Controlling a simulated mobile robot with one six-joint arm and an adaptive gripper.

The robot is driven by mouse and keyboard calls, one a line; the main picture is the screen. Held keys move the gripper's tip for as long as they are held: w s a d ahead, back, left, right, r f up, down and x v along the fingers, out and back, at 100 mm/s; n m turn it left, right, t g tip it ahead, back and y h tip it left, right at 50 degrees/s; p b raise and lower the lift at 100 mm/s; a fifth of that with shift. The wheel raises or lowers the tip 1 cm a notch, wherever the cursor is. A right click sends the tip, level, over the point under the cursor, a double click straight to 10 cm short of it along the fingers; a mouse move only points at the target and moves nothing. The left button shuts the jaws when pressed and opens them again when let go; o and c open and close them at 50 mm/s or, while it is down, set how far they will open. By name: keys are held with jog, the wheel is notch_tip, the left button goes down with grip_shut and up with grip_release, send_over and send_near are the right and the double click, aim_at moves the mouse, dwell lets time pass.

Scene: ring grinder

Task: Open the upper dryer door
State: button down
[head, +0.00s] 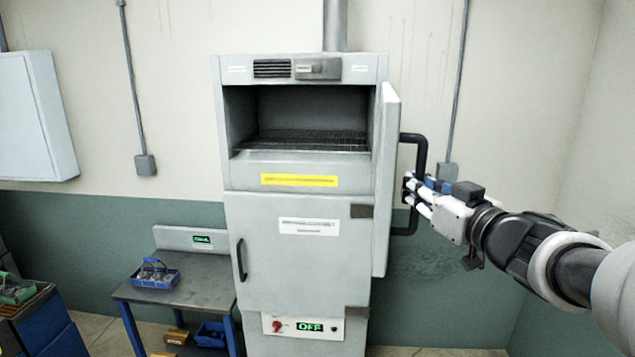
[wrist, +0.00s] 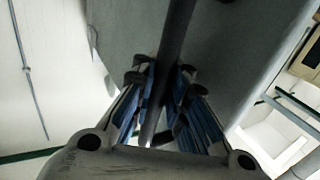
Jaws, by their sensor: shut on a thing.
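The upper dryer door (head: 385,180) stands swung open on the right side of the grey dryer, seen nearly edge-on in the head view. Its black bar handle (head: 422,160) sticks out to the right. The upper chamber (head: 300,115) is exposed, with a dark wire rack inside. My gripper (head: 412,190) is at the handle's lower half, right of the door. In the wrist view, the handle (wrist: 174,50) runs between the fingers of my gripper (wrist: 160,95), and they are shut on it. The door's grey face (wrist: 235,45) fills much of that view.
The lower dryer door (head: 290,250) is shut. A control panel (head: 305,326) below it reads OFF. A bench (head: 200,290) with a blue basket (head: 155,276) stands to the left. A wall cabinet (head: 35,115) hangs at the far left.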

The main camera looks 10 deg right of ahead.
jog(key=shift+a+f, duration=0.15)
jog(key=shift+f, duration=0.1)
